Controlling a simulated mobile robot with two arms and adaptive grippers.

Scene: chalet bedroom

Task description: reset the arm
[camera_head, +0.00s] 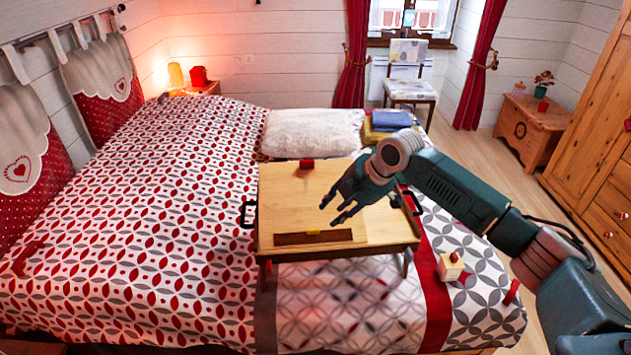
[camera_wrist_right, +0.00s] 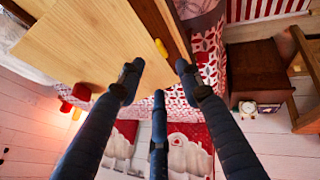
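My right gripper (camera_head: 336,211) reaches in from the right and hangs over the wooden bed tray (camera_head: 285,200). Its fingers are spread with nothing between them. In the right wrist view the open fingers (camera_wrist_right: 158,75) show against the tray's pale wood (camera_wrist_right: 90,45), with the bed and wall beyond. I cannot tell exactly how high the fingertips are above the tray. My left gripper is in neither view.
The tray stands on the bed (camera_head: 150,220). It has a dark slot (camera_head: 290,239) with a small yellow item (camera_head: 313,232) and a red item (camera_head: 306,164) at its far edge. A small wooden block (camera_head: 451,266) lies right of the tray. Folded cloths (camera_head: 392,120) lie behind.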

